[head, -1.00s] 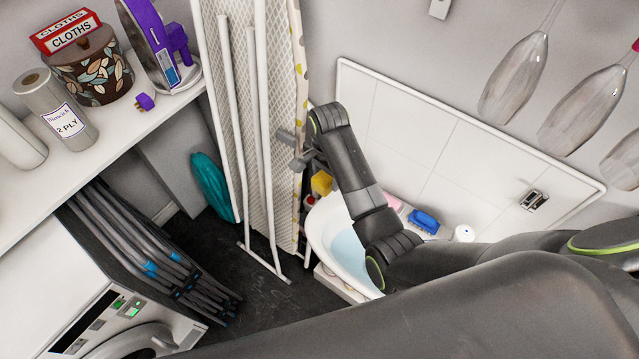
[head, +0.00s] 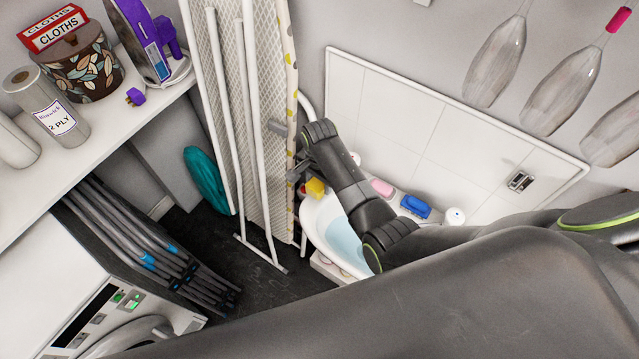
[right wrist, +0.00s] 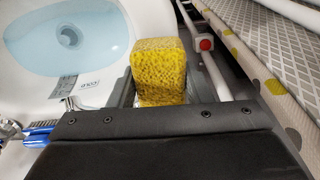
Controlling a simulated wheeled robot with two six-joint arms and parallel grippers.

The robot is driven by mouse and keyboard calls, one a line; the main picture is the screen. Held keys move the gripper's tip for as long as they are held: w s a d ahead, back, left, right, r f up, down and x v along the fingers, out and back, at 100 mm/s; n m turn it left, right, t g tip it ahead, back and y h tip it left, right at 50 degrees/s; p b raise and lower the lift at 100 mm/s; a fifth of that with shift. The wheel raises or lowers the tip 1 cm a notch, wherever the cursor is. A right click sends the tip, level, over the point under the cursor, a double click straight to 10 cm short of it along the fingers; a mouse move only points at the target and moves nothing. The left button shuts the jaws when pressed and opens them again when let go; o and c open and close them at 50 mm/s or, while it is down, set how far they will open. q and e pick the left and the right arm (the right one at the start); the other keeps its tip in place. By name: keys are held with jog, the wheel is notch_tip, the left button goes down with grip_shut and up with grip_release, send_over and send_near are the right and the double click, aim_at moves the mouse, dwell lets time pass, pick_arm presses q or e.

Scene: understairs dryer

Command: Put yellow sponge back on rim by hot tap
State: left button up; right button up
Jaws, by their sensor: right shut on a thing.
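The yellow sponge (head: 315,187) is at the back left end of the white basin (head: 316,224). In the right wrist view the sponge (right wrist: 160,72) stands upright between the fingers, beside the basin (right wrist: 105,40). My right gripper (head: 303,177) is shut on it, partly hidden by its own wrist. I cannot tell whether the sponge touches the rim. A chrome fitting, perhaps a tap (right wrist: 10,130), shows at the lower left of the right wrist view; I cannot tell whether it is the hot one. My left gripper is not in view.
The folded ironing board (head: 268,120) stands upright close to the left of the gripper. A pink sponge (head: 382,187), a blue object (head: 416,206) and a white round item (head: 455,216) sit along the back of the basin. A tiled panel (head: 420,130) is behind.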

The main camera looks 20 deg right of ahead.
jog(key=shift+f+p, duration=0.4)
jog(key=shift+f, duration=0.6)
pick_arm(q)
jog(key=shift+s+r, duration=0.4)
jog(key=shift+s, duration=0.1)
pick_arm(e)
jog(key=shift+f, duration=0.2)
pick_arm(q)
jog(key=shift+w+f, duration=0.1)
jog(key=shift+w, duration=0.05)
pick_arm(e)
jog(key=o, duration=1)
